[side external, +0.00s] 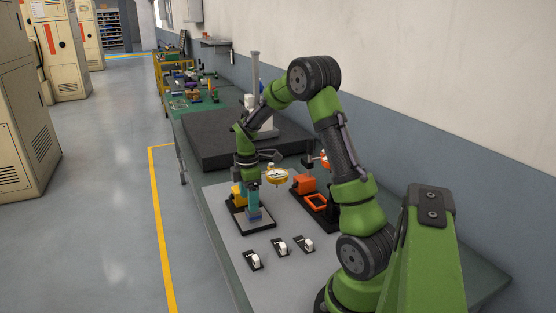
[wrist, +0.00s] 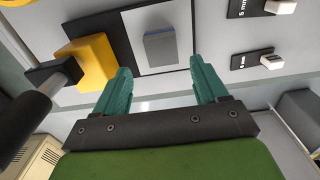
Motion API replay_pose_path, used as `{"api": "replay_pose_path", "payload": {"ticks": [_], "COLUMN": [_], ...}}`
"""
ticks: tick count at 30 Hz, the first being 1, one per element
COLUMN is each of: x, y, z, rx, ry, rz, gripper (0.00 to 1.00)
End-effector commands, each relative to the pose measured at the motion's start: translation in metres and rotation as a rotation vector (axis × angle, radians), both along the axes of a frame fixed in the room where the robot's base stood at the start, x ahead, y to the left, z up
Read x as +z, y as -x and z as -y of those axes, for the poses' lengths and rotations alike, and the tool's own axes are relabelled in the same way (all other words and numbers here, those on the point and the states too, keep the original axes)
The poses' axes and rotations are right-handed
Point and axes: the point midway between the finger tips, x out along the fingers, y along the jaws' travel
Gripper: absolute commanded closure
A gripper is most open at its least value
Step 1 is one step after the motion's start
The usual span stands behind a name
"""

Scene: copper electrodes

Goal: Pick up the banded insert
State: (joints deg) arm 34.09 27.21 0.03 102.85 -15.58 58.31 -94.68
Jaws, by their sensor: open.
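A small grey block with a blue band along one edge, which looks like the banded insert (wrist: 160,48), sits on a white pad with a black border (wrist: 183,62) in the wrist view. In the side view the insert (side external: 254,216) shows as a bluish-grey block just below my teal fingers. My gripper (wrist: 161,72) is open, one finger to each side of the insert in the wrist picture, with nothing between the fingertips. In the side view my gripper (side external: 251,201) points down over the pad. I cannot tell the exact height gap.
A yellow block (wrist: 88,61) with a black cylindrical part stands close beside the pad. Black size tags with pale pieces (side external: 281,247) lie toward the front. An orange block (side external: 305,183) and orange square frame (side external: 315,202) stand to the right. A dark slab (side external: 215,148) lies behind.

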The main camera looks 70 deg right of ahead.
Motion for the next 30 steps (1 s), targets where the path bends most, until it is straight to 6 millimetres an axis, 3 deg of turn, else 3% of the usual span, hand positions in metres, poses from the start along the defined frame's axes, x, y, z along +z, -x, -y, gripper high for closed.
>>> {"api": "replay_pose_path", "payload": {"ticks": [10,20,30], "x": [-0.045,-0.051,-0.051], "y": [0.011,0.01,0.01], "z": [0.004,0.004,0.004], "rx": [0.0,-0.001,0.0], "ry": [-0.001,0.0,0.0], "rz": [-0.003,0.0,0.0], "gripper": [0.28,0.29,0.81]}}
